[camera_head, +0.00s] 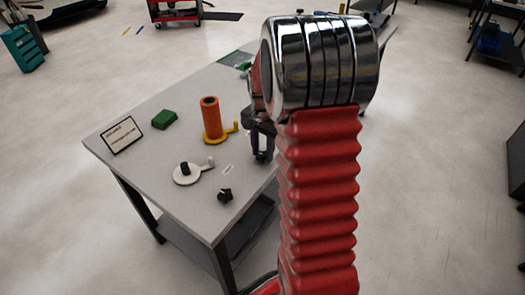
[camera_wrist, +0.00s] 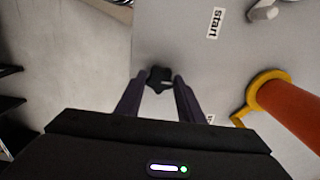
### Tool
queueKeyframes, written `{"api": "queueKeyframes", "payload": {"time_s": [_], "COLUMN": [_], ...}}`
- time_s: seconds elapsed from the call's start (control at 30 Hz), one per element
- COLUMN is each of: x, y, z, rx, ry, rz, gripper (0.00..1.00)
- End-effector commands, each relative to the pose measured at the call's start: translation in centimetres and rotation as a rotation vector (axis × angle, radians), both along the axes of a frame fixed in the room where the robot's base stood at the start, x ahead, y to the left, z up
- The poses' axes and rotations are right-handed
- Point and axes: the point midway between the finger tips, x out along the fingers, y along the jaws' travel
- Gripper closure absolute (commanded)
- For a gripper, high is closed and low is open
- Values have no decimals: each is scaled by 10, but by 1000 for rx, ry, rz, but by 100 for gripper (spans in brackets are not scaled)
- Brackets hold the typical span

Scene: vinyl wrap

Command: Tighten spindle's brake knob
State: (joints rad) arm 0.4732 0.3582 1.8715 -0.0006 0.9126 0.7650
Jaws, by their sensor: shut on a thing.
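My gripper (camera_head: 262,157) is above the table's right side, its dark purple fingers pointing down. In the wrist view my gripper (camera_wrist: 159,80) is shut on a small black lobed knob (camera_wrist: 158,79), held between the fingertips. A second black knob (camera_head: 225,195) lies on the table near its front corner, apart from my gripper. A white round base with a side handle (camera_head: 187,175) carries a black post. An upright orange roll (camera_head: 211,120) stands on a yellow base with a bent handle (camera_head: 233,128). The orange roll (camera_wrist: 292,112) also shows in the wrist view.
The grey table (camera_head: 145,165) has a sign (camera_head: 122,136) and a green block (camera_head: 164,119) on its left side. A "start" label (camera_wrist: 215,23) lies on the tabletop. My red arm hides the table's right part. Open floor surrounds the table.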

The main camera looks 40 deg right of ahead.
Motion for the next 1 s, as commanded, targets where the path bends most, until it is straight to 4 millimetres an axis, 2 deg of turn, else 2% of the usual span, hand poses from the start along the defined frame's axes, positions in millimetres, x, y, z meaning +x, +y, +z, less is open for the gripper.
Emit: {"api": "queueKeyframes", "payload": {"time_s": [0.27,0.3,0.57,0.83,1.0], "x": [1,1,1,1,1], "y": [1,1,0,0,0], "z": [1,1,0,1,11], "rx": [0,0,1,0,-1], "ry": [-3,-3,-2,-1,-3], "rz": [-14,-14,-13,-13,-13], "gripper": [88,65,47,47,47]}}
